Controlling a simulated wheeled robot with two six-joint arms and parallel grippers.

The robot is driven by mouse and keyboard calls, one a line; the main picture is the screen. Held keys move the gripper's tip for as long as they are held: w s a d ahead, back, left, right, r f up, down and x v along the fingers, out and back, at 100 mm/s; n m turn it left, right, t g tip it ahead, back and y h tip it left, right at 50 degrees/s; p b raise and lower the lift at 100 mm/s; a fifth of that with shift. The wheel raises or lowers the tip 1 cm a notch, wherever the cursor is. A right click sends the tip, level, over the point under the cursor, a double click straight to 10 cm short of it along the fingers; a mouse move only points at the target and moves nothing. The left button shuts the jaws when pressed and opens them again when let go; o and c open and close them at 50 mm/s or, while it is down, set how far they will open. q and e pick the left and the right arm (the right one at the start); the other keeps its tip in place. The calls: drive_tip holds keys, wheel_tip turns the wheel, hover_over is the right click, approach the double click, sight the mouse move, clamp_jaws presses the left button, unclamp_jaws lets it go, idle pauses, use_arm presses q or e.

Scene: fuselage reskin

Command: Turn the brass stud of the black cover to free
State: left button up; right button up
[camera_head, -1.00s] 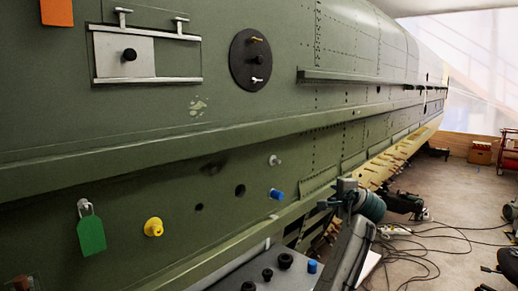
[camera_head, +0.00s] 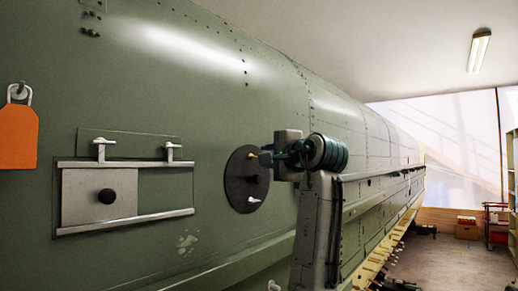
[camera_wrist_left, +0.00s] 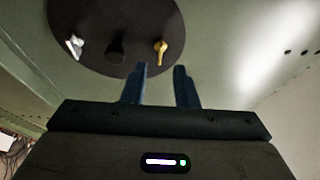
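The round black cover (camera_head: 238,185) is on the green fuselage skin and fills the top of the left wrist view (camera_wrist_left: 100,20). The brass stud (camera_head: 252,155) is near its upper edge; it also shows in the left wrist view (camera_wrist_left: 160,49). A black knob (camera_wrist_left: 116,48) and a silver stud (camera_head: 254,200) are on the same cover. My left gripper (camera_head: 272,153) is beside the brass stud in the head view. In the left wrist view its two fingers (camera_wrist_left: 160,72) are apart and empty, with the stud just beyond the gap. I cannot tell whether they touch. My right gripper is not in view.
Left of the cover is a silver sliding panel (camera_head: 80,205) with a black knob between two rails. An orange tag (camera_head: 18,140) hangs at the far left. The skin's ledge runs below the cover. Open floor (camera_head: 450,265) lies at the right.

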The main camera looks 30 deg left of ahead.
sight(250, 153)
use_arm(q)
drive_tip(key=p+x, duration=0.2)
drive_tip(key=x, duration=0.3)
drive_tip(key=shift+s, duration=0.1)
drive_tip(key=shift+a, duration=0.1)
clamp_jaws()
